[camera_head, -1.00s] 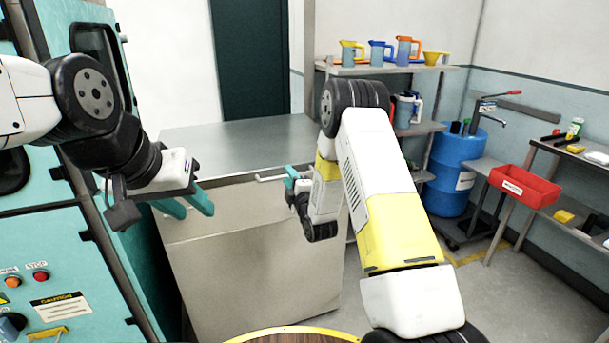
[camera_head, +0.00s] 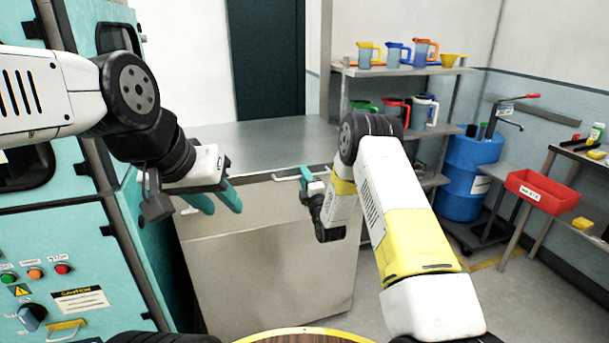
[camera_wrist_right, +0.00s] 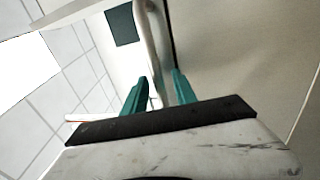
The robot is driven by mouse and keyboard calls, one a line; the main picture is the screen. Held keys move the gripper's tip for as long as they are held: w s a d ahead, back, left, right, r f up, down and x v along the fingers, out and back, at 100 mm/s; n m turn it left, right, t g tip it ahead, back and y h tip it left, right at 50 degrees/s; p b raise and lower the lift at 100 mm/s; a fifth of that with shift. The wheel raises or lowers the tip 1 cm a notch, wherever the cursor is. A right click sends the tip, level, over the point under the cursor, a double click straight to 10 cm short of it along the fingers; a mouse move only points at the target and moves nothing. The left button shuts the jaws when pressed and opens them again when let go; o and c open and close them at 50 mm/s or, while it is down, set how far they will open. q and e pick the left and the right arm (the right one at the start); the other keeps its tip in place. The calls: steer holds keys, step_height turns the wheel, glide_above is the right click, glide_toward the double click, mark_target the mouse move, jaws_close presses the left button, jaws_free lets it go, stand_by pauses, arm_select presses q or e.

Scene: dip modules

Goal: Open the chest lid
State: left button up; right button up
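The chest is a grey metal box with a flat lid (camera_head: 250,143), which lies shut on the body (camera_head: 265,265). A pale bar handle (camera_head: 288,178) runs along the lid's front edge. My right gripper (camera_head: 306,172) is at the right part of this handle. In the right wrist view the handle bar (camera_wrist_right: 146,40) runs down between the two teal fingers (camera_wrist_right: 158,85), which stand apart with gaps beside the bar; firm contact does not show. My left gripper (camera_head: 222,198) is open and empty in front of the chest's left front edge.
A teal machine cabinet (camera_head: 70,235) stands close on the left, beside my left arm. A round wooden top (camera_head: 305,337) is at the bottom. Shelves with jugs (camera_head: 400,70), a blue barrel (camera_head: 470,165) and a red bin (camera_head: 538,188) are on the right.

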jaws_close()
stand_by(1.4)
